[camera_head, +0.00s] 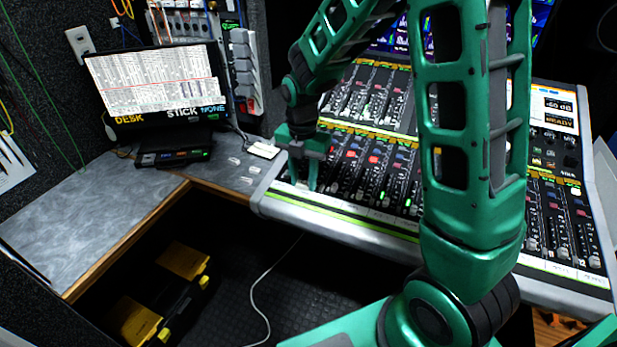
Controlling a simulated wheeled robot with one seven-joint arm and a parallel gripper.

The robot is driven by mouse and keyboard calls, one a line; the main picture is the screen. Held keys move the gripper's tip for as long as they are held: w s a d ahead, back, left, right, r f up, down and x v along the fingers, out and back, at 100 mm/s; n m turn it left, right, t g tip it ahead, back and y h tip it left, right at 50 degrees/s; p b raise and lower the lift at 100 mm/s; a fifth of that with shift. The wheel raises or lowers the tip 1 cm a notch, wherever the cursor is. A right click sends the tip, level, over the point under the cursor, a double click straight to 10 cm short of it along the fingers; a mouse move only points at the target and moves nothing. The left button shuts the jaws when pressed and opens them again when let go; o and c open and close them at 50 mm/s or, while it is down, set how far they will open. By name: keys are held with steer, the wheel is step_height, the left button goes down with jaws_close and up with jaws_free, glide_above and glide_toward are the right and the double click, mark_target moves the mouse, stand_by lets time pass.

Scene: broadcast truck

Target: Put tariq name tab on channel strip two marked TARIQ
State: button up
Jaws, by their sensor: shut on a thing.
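My gripper (303,180) is at the left end of the mixing console (350,226), pointing down at its front label strip. It is shut on the tariq name tab, a small pale piece mostly hidden by the fingers; its lettering cannot be read. The tab is low over the strip, near the leftmost channels; I cannot tell if it touches. The channel strips run along the console's front edge with a pale label band (378,216). The marking TARIQ is too small to read, and my arm covers the middle of the console.
Several small white tabs (234,161) and a white card (263,149) lie on the grey desk left of the console. A laptop-like screen (158,82) stands at the back left. A yellow-and-black case (184,261) is on the floor. The left desk is largely clear.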

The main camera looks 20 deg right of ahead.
mark_target(304, 184)
steer(key=o, duration=1.1)
steer(key=shift+s+f, duration=0.1)
steer(key=shift+f, duration=0.35)
steer(key=shift+d, duration=0.2)
steer(key=shift+r, duration=0.5)
step_height(304, 184, up, 12)
steer(key=shift+a+f, duration=0.2)
